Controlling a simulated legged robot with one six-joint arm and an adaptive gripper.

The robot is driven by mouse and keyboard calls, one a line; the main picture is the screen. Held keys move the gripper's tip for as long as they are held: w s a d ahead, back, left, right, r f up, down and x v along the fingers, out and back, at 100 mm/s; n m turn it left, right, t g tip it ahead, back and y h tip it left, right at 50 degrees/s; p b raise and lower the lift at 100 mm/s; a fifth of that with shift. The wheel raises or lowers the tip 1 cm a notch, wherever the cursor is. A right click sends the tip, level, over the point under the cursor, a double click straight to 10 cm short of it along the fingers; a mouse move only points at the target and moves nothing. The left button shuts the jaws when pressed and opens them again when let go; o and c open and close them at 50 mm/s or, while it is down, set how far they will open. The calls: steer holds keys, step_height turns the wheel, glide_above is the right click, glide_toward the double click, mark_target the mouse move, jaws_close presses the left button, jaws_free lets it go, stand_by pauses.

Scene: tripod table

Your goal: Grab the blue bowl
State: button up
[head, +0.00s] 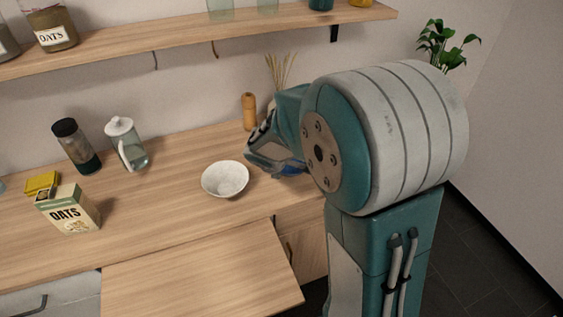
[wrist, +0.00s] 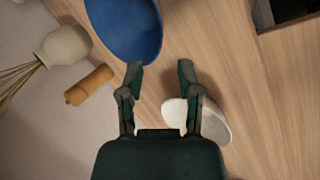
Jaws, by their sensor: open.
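The blue bowl (wrist: 124,28) lies on the wooden counter at the top of the wrist view, ahead of my gripper (wrist: 160,69) and mostly to its left. Its upper edge is cut off by the frame. The left fingertip is close to the bowl's near rim; I cannot tell if they touch. My fingers are spread apart with nothing between them.
A white bowl (head: 225,179) stands close by; in the wrist view it (wrist: 212,129) is beside and partly behind my right finger. A wooden mill (head: 249,111) and a vase (wrist: 63,45) stand near the wall. A glass pitcher (head: 126,144) and oats carton (head: 69,208) are farther left.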

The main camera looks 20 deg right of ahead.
mark_target(283, 173)
steer(key=d+f, duration=0.1)
steer(key=w+d+f, duration=0.1)
steer(key=d+f, duration=0.1)
steer(key=shift+w+f, duration=0.2)
steer(key=shift+w, duration=0.05)
steer(key=f, duration=0.1)
steer(key=w+f, duration=0.1)
steer(key=f, duration=0.2)
steer(key=shift+w+a, duration=0.15)
steer(key=shift+w, duration=0.25)
steer(key=shift+w+d+f, duration=0.15)
steer(key=shift+d+f, duration=0.1)
steer(key=shift+f, duration=0.05)
steer(key=shift+d+f, duration=0.1)
steer(key=shift+d, duration=0.35)
jaws_close()
steer(key=shift+a, duration=0.35)
